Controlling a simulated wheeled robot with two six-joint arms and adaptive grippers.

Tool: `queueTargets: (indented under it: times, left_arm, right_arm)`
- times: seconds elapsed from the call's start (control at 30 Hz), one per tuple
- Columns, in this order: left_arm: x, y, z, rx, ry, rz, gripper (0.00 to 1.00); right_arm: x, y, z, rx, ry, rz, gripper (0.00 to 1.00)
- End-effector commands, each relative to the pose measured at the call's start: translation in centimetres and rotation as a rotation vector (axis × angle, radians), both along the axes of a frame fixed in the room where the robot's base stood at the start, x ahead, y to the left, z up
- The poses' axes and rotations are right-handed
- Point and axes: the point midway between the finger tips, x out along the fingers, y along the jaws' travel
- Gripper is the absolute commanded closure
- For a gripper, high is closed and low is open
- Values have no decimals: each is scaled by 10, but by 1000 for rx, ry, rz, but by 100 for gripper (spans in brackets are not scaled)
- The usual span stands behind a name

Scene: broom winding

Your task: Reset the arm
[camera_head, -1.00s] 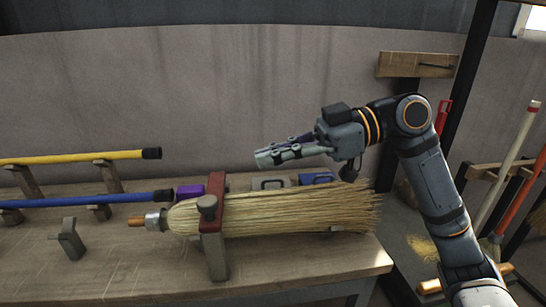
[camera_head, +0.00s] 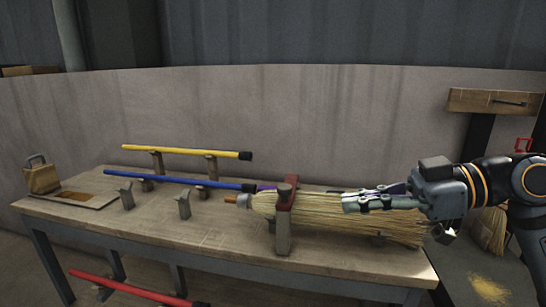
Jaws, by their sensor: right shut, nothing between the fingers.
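My right gripper (camera_head: 352,203) is shut and empty. Its arm comes in from the right edge, and the fingers point left. In the picture it lies in front of the straw broom head (camera_head: 325,222) and covers part of it; I cannot tell the exact gap between them. The broom head lies on its side on the wooden workbench (camera_head: 130,222), bristles to the right. My left gripper is not in view.
A blue pole (camera_head: 180,179) and a yellow pole (camera_head: 190,151) rest on stands at the back of the bench. A red pole (camera_head: 130,289) is low in front. A wooden block with a handle (camera_head: 41,178) stands at the far left. The left front bench top is clear.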

Motion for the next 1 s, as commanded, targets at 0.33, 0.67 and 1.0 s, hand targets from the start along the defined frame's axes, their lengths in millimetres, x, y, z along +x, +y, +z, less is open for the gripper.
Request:
queueTargets:
  times: [0.33,0.67,1.0]
  left_arm:
    - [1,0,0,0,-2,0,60]
    - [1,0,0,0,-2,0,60]
    - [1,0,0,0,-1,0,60]
  right_arm:
    - [31,8,-88,-79,112,-140,100]
    - [38,3,-264,-250,347,-474,100]
    - [-53,-60,-425,-524,644,-995,100]
